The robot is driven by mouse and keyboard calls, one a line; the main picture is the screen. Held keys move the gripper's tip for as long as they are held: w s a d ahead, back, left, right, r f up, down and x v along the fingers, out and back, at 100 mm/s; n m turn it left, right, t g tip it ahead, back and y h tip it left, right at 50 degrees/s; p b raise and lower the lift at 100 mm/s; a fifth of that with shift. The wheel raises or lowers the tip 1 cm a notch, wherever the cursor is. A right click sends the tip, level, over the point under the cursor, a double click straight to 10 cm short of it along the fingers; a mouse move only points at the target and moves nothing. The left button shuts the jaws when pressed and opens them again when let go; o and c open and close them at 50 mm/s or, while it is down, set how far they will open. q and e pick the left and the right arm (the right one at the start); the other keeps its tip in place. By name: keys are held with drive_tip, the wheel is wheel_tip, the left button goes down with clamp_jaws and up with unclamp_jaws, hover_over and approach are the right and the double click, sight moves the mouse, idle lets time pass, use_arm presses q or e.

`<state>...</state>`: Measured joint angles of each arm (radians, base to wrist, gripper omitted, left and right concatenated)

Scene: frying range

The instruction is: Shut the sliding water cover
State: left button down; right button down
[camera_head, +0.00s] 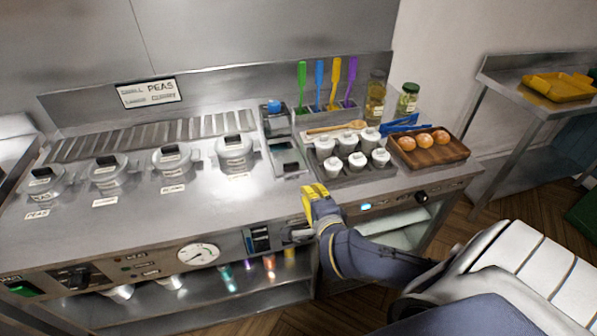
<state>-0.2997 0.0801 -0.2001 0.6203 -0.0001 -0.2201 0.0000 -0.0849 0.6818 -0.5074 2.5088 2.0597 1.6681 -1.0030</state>
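A narrow metal well (285,158) is set in the counter between the round lidded pots and the white cups. It has a pale, partly see-through panel and dark openings, and a blue knob (274,105) stands at its back end. This looks like the water cover, but I cannot tell for sure how far it is slid. My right gripper (312,198), with yellow fingers, is over the counter's front edge, in front of the well and apart from it. Its finger gap is not clear, and I see nothing held in it. My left gripper is out of view.
Several lidded pots (235,151) stand to the left. White cups (348,158) in a rack and a wooden tray of eggs (430,147) are to the right. Coloured spatulas (335,84) stand behind. The front panel holds a gauge (199,253). The counter's front strip is mostly clear.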

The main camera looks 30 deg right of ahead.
sight(296, 166)
drive_tip(key=shift+w+d+f, duration=0.2)
drive_tip(key=shift+w+f, duration=0.15)
drive_tip(key=shift+w, duration=0.1)
drive_tip(key=x, duration=1)
drive_tip(key=shift+w+r, duration=0.25)
drive_tip(key=shift+w, duration=0.05)
drive_tip(key=shift+w+d, duration=0.2)
drive_tip(key=shift+w, duration=0.35)
drive_tip(key=shift+w+d, duration=0.2)
drive_tip(key=shift+w, duration=0.3)
